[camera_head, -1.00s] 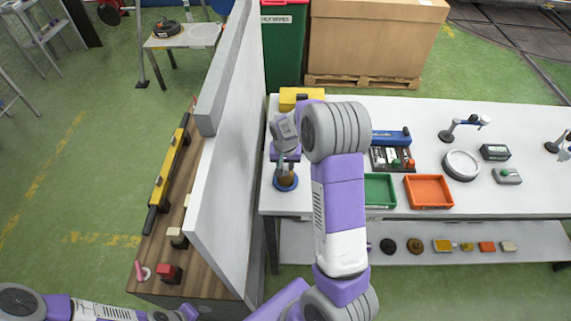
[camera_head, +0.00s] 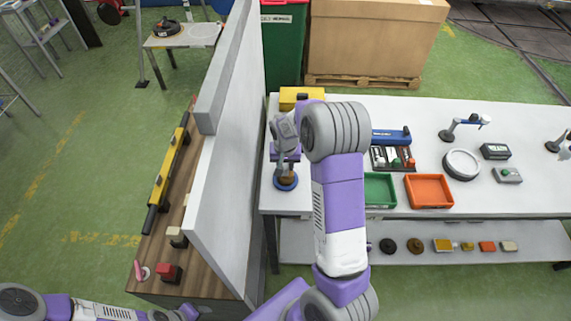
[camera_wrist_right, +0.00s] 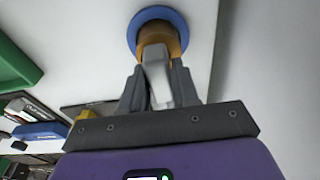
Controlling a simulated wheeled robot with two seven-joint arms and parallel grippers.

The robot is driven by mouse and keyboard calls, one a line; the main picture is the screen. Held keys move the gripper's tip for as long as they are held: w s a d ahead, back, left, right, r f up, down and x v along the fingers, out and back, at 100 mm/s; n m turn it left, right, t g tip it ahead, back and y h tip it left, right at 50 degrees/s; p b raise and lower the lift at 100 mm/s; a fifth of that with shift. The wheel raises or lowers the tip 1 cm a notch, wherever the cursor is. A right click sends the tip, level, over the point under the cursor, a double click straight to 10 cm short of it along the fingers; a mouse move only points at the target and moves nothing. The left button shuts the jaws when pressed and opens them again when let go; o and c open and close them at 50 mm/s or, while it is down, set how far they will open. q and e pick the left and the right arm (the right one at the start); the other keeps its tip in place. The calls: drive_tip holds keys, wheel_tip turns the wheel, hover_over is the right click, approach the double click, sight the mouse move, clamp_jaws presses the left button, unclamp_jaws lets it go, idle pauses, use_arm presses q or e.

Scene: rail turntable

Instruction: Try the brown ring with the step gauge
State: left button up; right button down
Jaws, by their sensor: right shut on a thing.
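My right gripper (camera_head: 287,163) (camera_wrist_right: 158,92) points down over the near left corner of the white bench. It is shut on a light grey piece (camera_wrist_right: 157,78), which may be the step gauge's handle. An orange-brown round part (camera_head: 291,173) (camera_wrist_right: 162,37) shows just beyond the fingertips. It stands over a round blue base (camera_head: 286,185) (camera_wrist_right: 180,22). The fingers hide part of it, so I cannot tell whether it is the brown ring or part of the gauge.
A tall pale wall (camera_head: 222,190) stands close left of my right gripper. On the bench are a yellow box (camera_head: 300,94), a green tray (camera_head: 379,203) and an orange tray (camera_head: 447,204). Several small parts, including a brown disc (camera_head: 415,245), lie on the lower shelf.

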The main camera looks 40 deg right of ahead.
drive_tip(key=c, duration=0.8)
unclamp_jaws()
drive_tip(key=shift+o, duration=0.2)
drive_tip(key=r, duration=0.7)
drive_tip(key=shift+s+a+r+p, duration=0.25)
drive_tip(key=shift+s+a+p, duration=0.05)
drive_tip(key=shift+s+a, duration=0.1)
